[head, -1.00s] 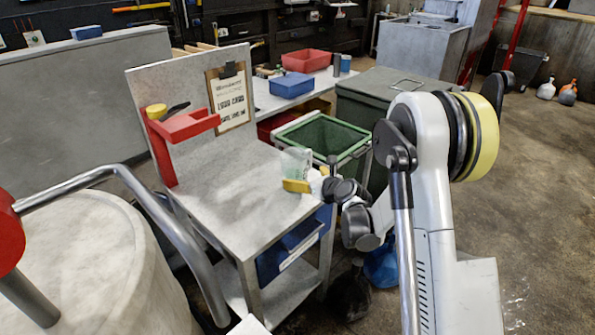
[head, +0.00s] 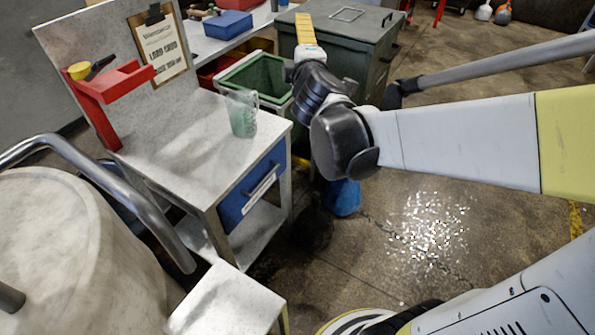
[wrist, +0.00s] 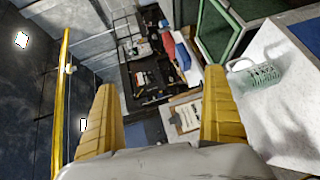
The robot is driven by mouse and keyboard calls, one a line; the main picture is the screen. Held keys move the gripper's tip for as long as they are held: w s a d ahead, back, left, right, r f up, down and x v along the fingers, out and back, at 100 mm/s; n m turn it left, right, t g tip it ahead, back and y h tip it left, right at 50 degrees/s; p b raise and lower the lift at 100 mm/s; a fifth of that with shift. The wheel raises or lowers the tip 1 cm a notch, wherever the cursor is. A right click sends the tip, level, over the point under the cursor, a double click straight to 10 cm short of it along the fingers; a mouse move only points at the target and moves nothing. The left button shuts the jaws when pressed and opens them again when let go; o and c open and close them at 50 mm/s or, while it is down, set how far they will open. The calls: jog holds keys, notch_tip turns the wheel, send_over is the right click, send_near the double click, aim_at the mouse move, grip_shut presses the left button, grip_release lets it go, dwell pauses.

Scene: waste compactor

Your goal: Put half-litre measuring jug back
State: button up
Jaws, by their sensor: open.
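The half-litre measuring jug (head: 243,113) is clear with a greenish tint and stands upright near the right edge of the grey worktop (head: 185,140). It also shows at the right of the wrist view (wrist: 258,76), handle toward the green bin. My gripper (head: 305,28) is raised beyond and to the right of the jug, apart from it. In the wrist view its two yellow fingers (wrist: 160,82) are spread wide with nothing between them.
A red bracket shelf (head: 115,82) with a yellow cup (head: 78,70) stands at the worktop's left, near a clipboard (head: 160,45). A green bin (head: 258,75) is behind the jug. A blue drawer (head: 250,190) is below. A metal rail (head: 110,185) crosses the left.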

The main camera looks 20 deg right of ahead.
jog(key=s+a+f+m+g+y, duration=0.1)
jog(key=s+a+f+m+g, duration=0.2)
jog(key=s, duration=0.5)
jog(key=s+a+f+m+g+y, duration=0.2)
jog(key=s+a+f+m+g, duration=0.1)
jog(key=s+f+m, duration=0.3)
jog(key=s+a+f+m+g+y, duration=0.2)
jog(key=s+a+f+m, duration=0.2)
jog(key=s, duration=0.6)
jog(key=shift+s+a+f+g, duration=0.3)
jog(key=shift+s+f+g, duration=0.1)
jog(key=shift+f, duration=0.1)
